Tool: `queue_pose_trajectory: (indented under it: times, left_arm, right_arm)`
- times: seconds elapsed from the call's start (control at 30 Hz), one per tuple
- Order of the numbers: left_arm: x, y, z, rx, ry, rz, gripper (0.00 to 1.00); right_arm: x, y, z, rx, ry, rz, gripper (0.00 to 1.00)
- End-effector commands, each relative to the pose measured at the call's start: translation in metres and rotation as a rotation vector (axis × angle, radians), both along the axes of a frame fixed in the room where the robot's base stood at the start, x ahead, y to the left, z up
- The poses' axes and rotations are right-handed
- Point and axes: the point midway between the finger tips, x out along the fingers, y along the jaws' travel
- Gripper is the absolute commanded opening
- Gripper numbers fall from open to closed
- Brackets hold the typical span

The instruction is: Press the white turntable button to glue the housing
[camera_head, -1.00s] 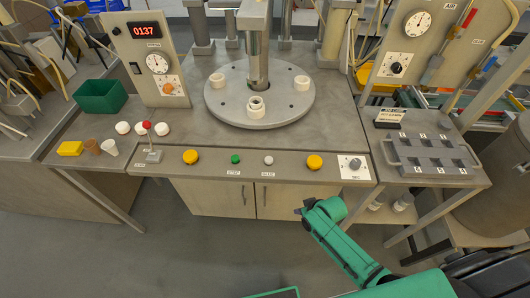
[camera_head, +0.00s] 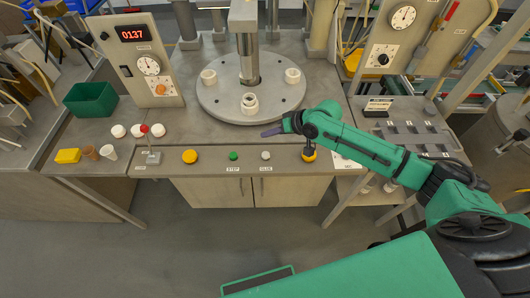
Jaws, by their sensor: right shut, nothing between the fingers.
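The white button (camera_head: 265,155) sits on the front strip of the bench, above a small label, right of the green button (camera_head: 233,156). The grey round turntable (camera_head: 222,101) stands behind it. A white housing (camera_head: 249,103) sits at its front, with two more white pieces (camera_head: 208,76) (camera_head: 292,75) at its left and right. My right gripper (camera_head: 271,132) reaches in from the right and is shut and empty. It appears just behind and above the white button in the picture, apart from it. My left gripper is not in view.
A red-topped lever (camera_head: 144,129), white caps (camera_head: 118,131) and a green bin (camera_head: 91,100) are left. A grey column (camera_head: 247,55) stands over the turntable.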

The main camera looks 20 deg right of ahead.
Motion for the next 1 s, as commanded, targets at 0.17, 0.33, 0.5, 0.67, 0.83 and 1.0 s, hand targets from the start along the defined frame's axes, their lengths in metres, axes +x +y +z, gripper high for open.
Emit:
queue_pose_trajectory:
  times: [0.17,0.33,0.5,0.67,0.83,1.0]
  left_arm:
    - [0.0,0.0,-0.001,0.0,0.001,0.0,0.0]
    - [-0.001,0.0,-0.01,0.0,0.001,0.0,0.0]
    - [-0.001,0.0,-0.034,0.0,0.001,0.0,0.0]
    - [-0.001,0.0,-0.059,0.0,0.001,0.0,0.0]
    - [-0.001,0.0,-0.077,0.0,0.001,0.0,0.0]
    - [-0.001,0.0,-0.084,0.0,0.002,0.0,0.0]
  right_arm:
    - [0.0,0.0,-0.001,0.0,-0.001,0.001,0.0]
    - [0.0,0.001,-0.01,-0.001,-0.001,0.001,0.0]
    - [0.0,0.001,-0.032,0.0,-0.003,0.002,0.0]
    - [0.0,0.001,-0.056,-0.001,-0.002,0.003,0.0]
    - [0.0,0.001,-0.076,0.0,-0.001,0.002,0.0]
    - [0.0,0.001,-0.089,-0.001,-0.002,0.002,0.0]
